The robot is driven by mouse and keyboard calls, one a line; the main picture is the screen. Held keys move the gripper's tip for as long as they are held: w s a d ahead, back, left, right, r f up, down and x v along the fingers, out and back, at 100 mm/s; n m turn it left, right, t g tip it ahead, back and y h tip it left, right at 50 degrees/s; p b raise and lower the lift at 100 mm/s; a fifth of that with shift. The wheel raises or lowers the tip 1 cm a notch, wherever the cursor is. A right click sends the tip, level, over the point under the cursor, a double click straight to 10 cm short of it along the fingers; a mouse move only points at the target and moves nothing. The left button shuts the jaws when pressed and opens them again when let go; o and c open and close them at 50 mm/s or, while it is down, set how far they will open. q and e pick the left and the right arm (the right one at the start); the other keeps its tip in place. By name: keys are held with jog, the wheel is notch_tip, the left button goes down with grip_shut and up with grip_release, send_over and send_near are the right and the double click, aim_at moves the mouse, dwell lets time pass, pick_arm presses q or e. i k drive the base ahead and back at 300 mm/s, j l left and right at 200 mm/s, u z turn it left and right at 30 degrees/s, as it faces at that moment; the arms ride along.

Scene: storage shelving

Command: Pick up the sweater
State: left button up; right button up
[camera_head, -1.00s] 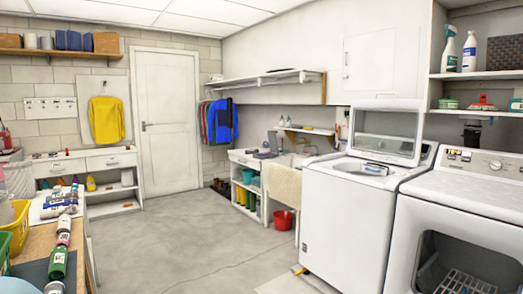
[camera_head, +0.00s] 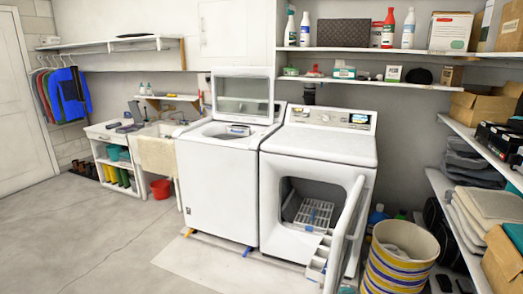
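No garment that I can surely name as the sweater is in view now. A blue garment (camera_head: 70,93) hangs in front of several darker and red garments (camera_head: 42,97) on a rail below the wall shelf at the left. Folded light fabric (camera_head: 490,212) lies in a stack on the right-hand shelf; I cannot tell what it is. Neither of my grippers is in view.
A washer (camera_head: 220,190) stands with its lid raised. The dryer (camera_head: 318,147) beside it has its front door (camera_head: 343,235) swung open. A striped basket (camera_head: 398,260) stands right of that door. A red bucket (camera_head: 161,188) is by the sink. The floor (camera_head: 100,235) at left is clear.

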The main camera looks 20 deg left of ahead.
aim_at(130, 126)
jog(key=i+j+u, duration=0.2)
jog(key=i+u, duration=0.6)
jog(key=i+j+u, duration=0.1)
jog(key=i+u, duration=0.35)
jog(key=i+l+u, duration=0.1)
jog(key=i+u, duration=0.35)
jog(key=i, duration=0.25)
jog(key=i+u, duration=0.45)
jog(key=i+l+u, duration=0.1)
jog(key=i+u, duration=0.3)
jog(key=i, duration=0.3)
jog(key=i+u, duration=0.25)
jog(key=i, duration=1.1)
jog(key=i+j+z, duration=0.1)
jog(key=i+z, duration=0.4)
jog(key=i, duration=0.8)
jog(key=i+z, duration=0.25)
jog(key=i, duration=0.4)
jog(key=i+j+z, duration=0.25)
jog(key=i, duration=0.4)
jog(key=i+j+z, duration=0.15)
jog(key=i+z, duration=0.3)
jog(key=i+j+z, duration=0.2)
jog(key=z, duration=0.25)
jog(key=i+j+z, duration=0.25)
jog(key=j+z, duration=0.15)
jog(key=i+j+z, duration=0.2)
jog(key=j+z, duration=0.25)
